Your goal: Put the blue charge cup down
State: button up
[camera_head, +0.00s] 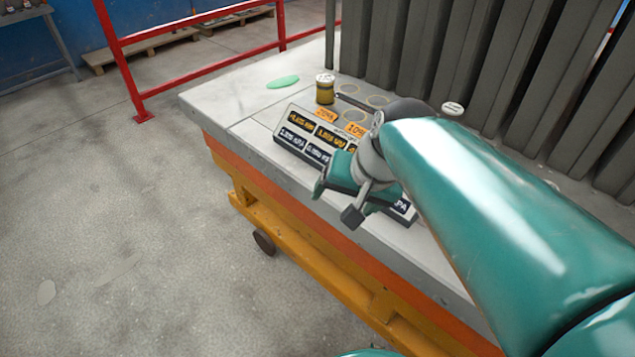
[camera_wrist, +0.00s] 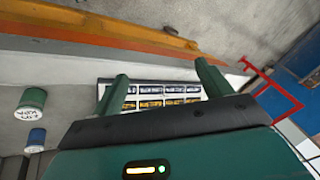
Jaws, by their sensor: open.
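A blue cup with a white top (camera_wrist: 36,138) stands upright on the pale bench at the left of the wrist view, beside a green cup with a white lettered top (camera_wrist: 30,103). My gripper (camera_wrist: 163,86) is open, with its two green fingers apart and nothing between them. In the head view my gripper (camera_head: 345,186) hangs over the bench's front edge, by the display panel (camera_head: 297,141). The blue cup is apart from the fingers. In the head view my arm hides part of the bench, and I cannot pick out the blue cup there.
An amber cup (camera_head: 325,90) stands behind the panel, near ring marks on the bench (camera_head: 232,92). A white round top (camera_head: 452,108) shows just beyond my arm. Tall grey slabs (camera_head: 420,45) line the back.

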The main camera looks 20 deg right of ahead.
jog(key=s+a+n+t+h, duration=0.1)
jog(key=s+a+n, duration=0.2)
jog(key=s+n, duration=0.2)
jog(key=shift+a+n+h, duration=0.2)
jog(key=shift+n+h, duration=0.2)
